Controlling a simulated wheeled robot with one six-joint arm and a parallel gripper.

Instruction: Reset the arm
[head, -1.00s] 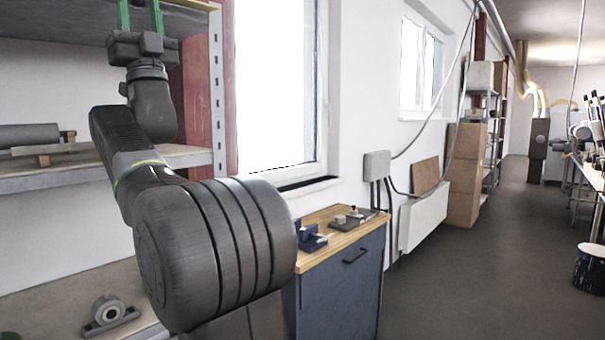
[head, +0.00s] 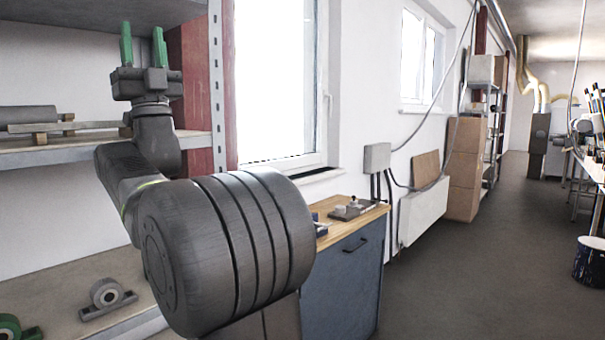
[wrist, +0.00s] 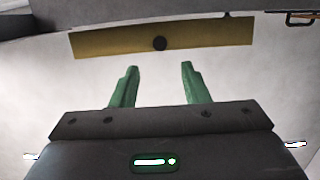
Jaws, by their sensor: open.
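My gripper (head: 142,44) is at the upper left of the head view, with its two green fingers pointing up. The fingers are apart and nothing is between them. It is raised in front of the shelf unit and its red upright. In the wrist view my gripper (wrist: 157,84) also shows both green fingers apart and empty, against a pale surface with a yellowish bar (wrist: 160,38) beyond the tips.
A metal shelf (head: 60,152) at left bears a grey cylinder (head: 28,114). A bearing block (head: 106,295) sits on the lower shelf. A blue cabinet (head: 340,285) with a wooden top stands right of my arm. The floor at right is open.

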